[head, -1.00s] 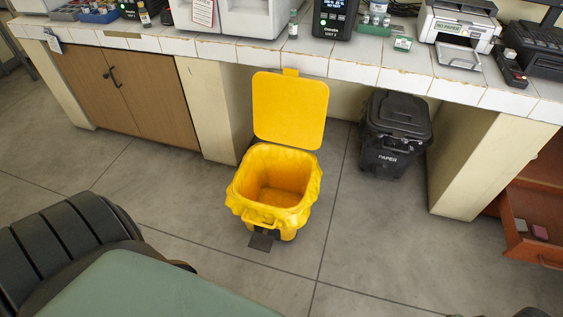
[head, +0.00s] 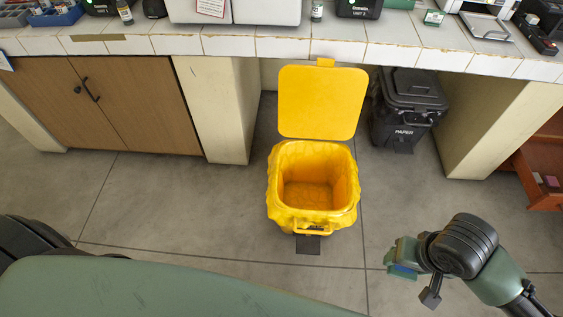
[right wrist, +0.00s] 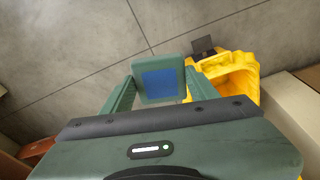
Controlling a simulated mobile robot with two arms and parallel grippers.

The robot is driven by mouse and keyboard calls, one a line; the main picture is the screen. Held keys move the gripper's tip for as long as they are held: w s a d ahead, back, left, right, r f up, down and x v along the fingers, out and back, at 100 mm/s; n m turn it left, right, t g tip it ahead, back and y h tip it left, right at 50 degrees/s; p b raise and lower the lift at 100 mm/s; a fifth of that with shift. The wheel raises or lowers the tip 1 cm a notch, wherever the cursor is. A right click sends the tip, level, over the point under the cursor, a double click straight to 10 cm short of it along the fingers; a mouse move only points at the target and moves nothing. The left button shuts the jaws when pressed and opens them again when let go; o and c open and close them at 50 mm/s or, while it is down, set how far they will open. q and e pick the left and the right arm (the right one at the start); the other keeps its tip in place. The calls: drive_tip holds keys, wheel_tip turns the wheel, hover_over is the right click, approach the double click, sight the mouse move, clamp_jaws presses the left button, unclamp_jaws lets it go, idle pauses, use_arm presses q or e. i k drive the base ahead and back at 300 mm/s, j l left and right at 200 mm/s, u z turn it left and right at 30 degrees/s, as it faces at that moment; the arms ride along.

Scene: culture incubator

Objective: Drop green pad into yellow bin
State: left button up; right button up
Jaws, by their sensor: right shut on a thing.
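The yellow bin (head: 290,217) stands on the floor in front of the bench with its lid (head: 322,102) raised, and its opening looks empty. My right gripper (head: 405,256) is to the right of the bin and nearer to me, apart from it. In the right wrist view, the green pad (right wrist: 160,98), a square with a blue middle, sits between the two fingers of my right gripper (right wrist: 160,82), which is shut on it. The bin also shows there (right wrist: 240,85), right of the pad. My left gripper is out of view.
A black paper bin (head: 408,115) stands behind and right of the yellow bin, under the tiled bench (head: 370,52). Wooden cabinet doors (head: 120,110) are at the left, and an open red-brown drawer (head: 545,190) is at the right. The floor around the bin is clear.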

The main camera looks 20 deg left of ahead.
sight(310, 200)
drive_tip(key=i+j+u, duration=0.1)
drive_tip(key=i+j, duration=0.25)
drive_tip(key=j, duration=0.2)
drive_tip(key=i+j+u, duration=0.1)
drive_tip(key=i+j, duration=0.25)
drive_tip(key=j, duration=0.2)
drive_tip(key=i, duration=0.2)
